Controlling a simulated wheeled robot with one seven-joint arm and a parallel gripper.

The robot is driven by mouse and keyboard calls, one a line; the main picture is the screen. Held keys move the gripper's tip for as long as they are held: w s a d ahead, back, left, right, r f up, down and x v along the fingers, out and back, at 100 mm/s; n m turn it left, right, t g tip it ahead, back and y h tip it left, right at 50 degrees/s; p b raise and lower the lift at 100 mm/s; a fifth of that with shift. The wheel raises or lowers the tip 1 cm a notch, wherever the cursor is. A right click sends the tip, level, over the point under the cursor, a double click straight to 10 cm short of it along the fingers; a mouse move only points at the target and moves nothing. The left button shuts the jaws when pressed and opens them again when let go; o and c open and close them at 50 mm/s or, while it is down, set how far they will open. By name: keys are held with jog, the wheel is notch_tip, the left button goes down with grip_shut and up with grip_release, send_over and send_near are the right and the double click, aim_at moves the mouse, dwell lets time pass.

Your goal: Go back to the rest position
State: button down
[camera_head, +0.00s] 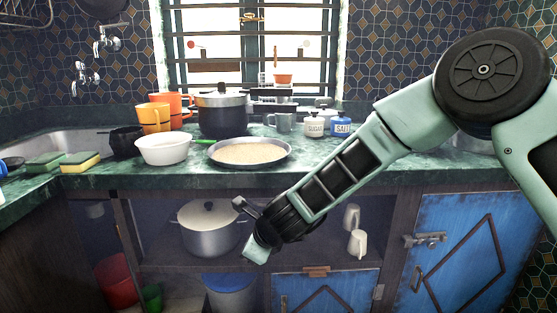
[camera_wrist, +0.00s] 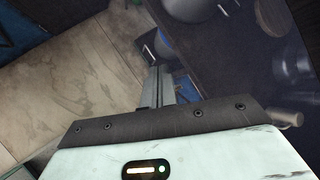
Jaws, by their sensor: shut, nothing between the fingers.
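My gripper (camera_head: 256,250) hangs in front of the open shelf under the counter, pointing down and to the left. It is shut and empty. My arm comes in from the right across the counter's front edge.
A lidded pot (camera_head: 208,232) stands on the shelf behind my gripper. A pan (camera_head: 250,152), a white bowl (camera_head: 163,149) and a black pot (camera_head: 223,115) stand on the green counter (camera_head: 350,168). Blue cabinet doors (camera_head: 460,250) are at the right. A red bucket (camera_head: 115,280) is low left.

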jog(key=s+d+r+n+g, duration=0.2)
jog(key=s+r+n, duration=0.2)
jog(key=s+n, duration=0.45)
jog(key=s+d+r+n+g, duration=0.2)
jog(key=s+r+n, duration=0.2)
jog(key=s+n, duration=0.45)
jog(key=s+d+r+n+g+h, duration=0.15)
jog(key=s+d+n+h, duration=0.25)
jog(key=s+d+n, duration=1)
jog(key=s+d+r+m+p, duration=0.1)
jog(key=r+p, duration=1)
jog(key=s+d+r+m+p, duration=0.1)
jog(key=d+r+p, duration=0.1)
jog(key=r+p, duration=0.9)
jog(key=shift+r+h+p, duration=0.3)
jog(key=shift+r+p, duration=0.1)
jog(key=shift+p, duration=0.05)
jog(key=shift+g, duration=0.25)
